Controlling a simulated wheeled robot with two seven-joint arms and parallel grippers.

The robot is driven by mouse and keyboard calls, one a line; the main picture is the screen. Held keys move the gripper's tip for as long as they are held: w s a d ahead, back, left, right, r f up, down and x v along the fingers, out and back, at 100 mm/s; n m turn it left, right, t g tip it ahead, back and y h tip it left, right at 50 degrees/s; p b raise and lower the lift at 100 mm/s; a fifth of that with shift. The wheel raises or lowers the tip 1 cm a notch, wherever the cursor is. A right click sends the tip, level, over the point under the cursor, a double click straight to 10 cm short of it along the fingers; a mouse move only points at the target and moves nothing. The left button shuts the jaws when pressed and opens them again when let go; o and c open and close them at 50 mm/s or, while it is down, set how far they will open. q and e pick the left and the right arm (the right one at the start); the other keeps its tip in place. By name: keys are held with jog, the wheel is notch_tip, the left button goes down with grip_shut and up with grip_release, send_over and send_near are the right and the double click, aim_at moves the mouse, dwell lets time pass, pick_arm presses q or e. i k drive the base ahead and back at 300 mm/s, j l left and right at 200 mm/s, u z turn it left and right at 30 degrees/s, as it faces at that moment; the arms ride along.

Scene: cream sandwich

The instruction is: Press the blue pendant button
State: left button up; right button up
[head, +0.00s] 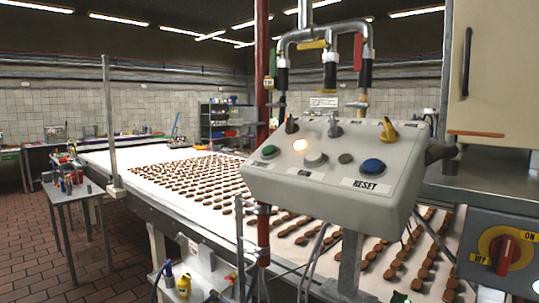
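The blue button (373,166) sits at the right of the front face of a pale grey control pendant (310,190), above a label reading RESET (365,185). The pendant hangs in front of a conveyor and slopes down to the right. I see nothing touching the blue button. I cannot make out either of my grippers in the head view.
A white conveyor (130,165) with rows of brown biscuits runs behind and below the pendant. Grey pipes (325,33) with coloured handles stand above it. A red-and-yellow rotary switch (505,250) is at the lower right, below a beige cabinet (495,60). A small table (75,190) stands left.

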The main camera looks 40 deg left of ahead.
aim_at(372, 166)
jog(key=j+z, duration=0.15)
jog(key=j, duration=0.8)
jog(key=j+z, duration=0.2)
jog(key=j, duration=0.8)
jog(key=j+z, duration=0.15)
jog(key=j, duration=0.8)
jog(key=k, duration=0.05)
